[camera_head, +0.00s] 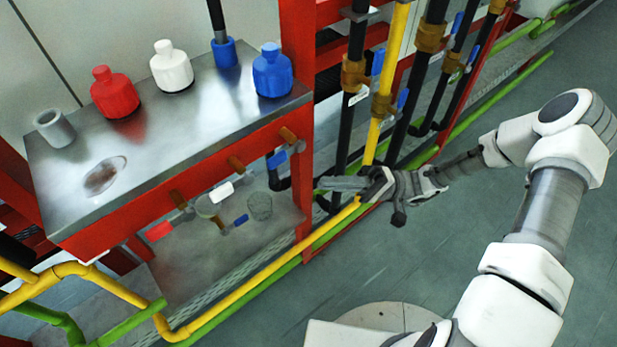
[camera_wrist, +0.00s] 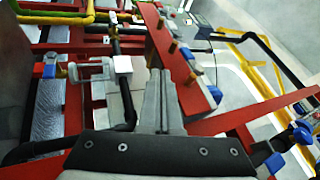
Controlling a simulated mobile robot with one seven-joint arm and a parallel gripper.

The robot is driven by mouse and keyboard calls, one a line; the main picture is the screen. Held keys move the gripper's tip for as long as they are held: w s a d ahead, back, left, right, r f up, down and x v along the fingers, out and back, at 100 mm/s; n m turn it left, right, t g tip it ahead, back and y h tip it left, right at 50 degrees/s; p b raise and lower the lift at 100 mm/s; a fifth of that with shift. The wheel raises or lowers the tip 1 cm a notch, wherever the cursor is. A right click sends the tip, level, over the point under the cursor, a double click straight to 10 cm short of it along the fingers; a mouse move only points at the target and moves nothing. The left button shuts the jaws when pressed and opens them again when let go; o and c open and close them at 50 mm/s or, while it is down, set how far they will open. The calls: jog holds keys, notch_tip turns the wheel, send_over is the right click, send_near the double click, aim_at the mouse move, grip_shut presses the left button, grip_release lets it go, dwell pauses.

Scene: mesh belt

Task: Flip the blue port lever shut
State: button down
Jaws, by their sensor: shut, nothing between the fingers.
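The blue port lever (camera_head: 276,160) hangs at the brass port (camera_head: 288,135) nearest the right end of the bench's red front beam. It points down and left, angled off the port. My gripper (camera_head: 322,184) is shut and empty, to the right of the lever and a little lower, with a gap between them. In the wrist view my gripper's fingers (camera_wrist: 160,75) lie together, beside a red beam (camera_wrist: 178,65) with several brass stubs. I cannot tell for sure which blue part there is the lever.
A white lever (camera_head: 220,192) and a red lever (camera_head: 158,231) hang further left. Another blue lever (camera_head: 240,221) sits lower, near a clear cup (camera_head: 260,206). Bottles stand on the bench top (camera_head: 150,165). A yellow pipe (camera_head: 265,270) and black upright pipes (camera_head: 350,95) crowd my gripper.

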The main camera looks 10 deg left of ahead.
jog(key=shift+v, duration=1.25)
